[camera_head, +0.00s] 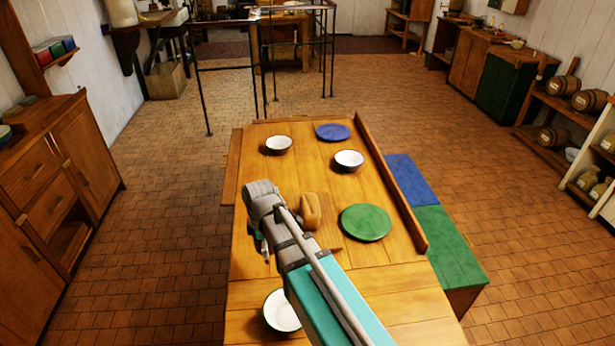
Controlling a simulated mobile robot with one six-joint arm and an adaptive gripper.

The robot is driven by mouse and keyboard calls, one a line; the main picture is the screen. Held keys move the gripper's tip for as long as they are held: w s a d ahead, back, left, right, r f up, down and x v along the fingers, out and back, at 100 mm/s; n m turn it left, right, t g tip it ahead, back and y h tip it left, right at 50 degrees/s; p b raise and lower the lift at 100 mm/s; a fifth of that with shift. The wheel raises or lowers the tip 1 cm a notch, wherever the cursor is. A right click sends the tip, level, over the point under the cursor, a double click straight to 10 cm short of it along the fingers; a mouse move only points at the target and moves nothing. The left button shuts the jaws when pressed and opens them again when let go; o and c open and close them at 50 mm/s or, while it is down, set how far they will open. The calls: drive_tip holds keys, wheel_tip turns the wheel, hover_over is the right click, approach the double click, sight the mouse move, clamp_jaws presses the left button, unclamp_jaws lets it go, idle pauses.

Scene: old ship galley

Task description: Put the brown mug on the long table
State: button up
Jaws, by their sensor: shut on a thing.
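The long table (300,185) runs away from me in the middle of the view. My arm reaches over it from the lower right. My gripper (262,247) hangs down over the table's left part, mostly behind my own wrist. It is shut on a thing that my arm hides. I cannot tell whether the held thing touches the tabletop.
A raised wooden edge (393,190) lines the right side. A blue and green bench (447,243) stands beside it. Cabinet (55,190) at left.

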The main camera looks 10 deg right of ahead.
drive_tip(key=shift+w, duration=0.1)
drive_tip(key=w+a+f+b, duration=0.3)
drive_tip(key=w+f+b, duration=0.6)
drive_tip(key=w, duration=0.3)
drive_tip(key=shift+w+a, duration=0.25)
drive_tip(key=shift+w, duration=0.05)
idle(0.4)
drive_tip(key=shift+w+a+f+b, duration=0.1)
drive_tip(key=shift+w+f+b, duration=0.1)
drive_tip(key=shift+f+b, duration=0.85)
drive_tip(key=shift+w+f+b, duration=0.2)
drive_tip(key=shift+f+b, duration=0.8)
